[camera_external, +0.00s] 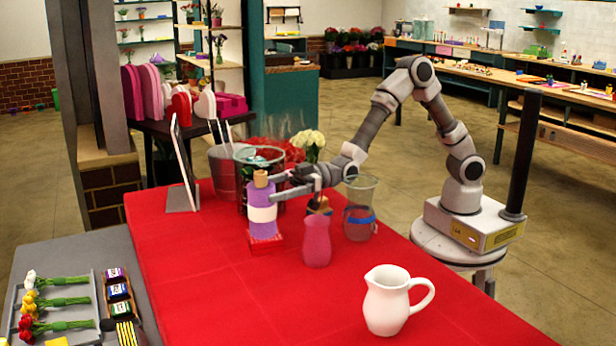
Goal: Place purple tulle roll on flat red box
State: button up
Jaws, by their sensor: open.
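The purple tulle roll (262,225) stands upright with a white band around its middle and a tan core end at its top. It appears to rest on the flat red box (267,243), which lies on the red tabletop and shows below the roll. My gripper (277,188) reaches in from the right at the height of the roll's upper part. Its fingers are open and close beside the roll. I cannot tell whether they touch it.
A pink vase (316,243), a clear glass vase (360,215) and a white pitcher (388,302) stand right of the roll. A metal bucket (222,170) and a large glass container stand behind. A tablet-like stand (181,198) is at left. The front red table (260,310) is clear.

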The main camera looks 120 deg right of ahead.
jog(key=s+d, duration=0.1)
jog(key=s, duration=0.9)
jog(key=shift+s+d, duration=0.2)
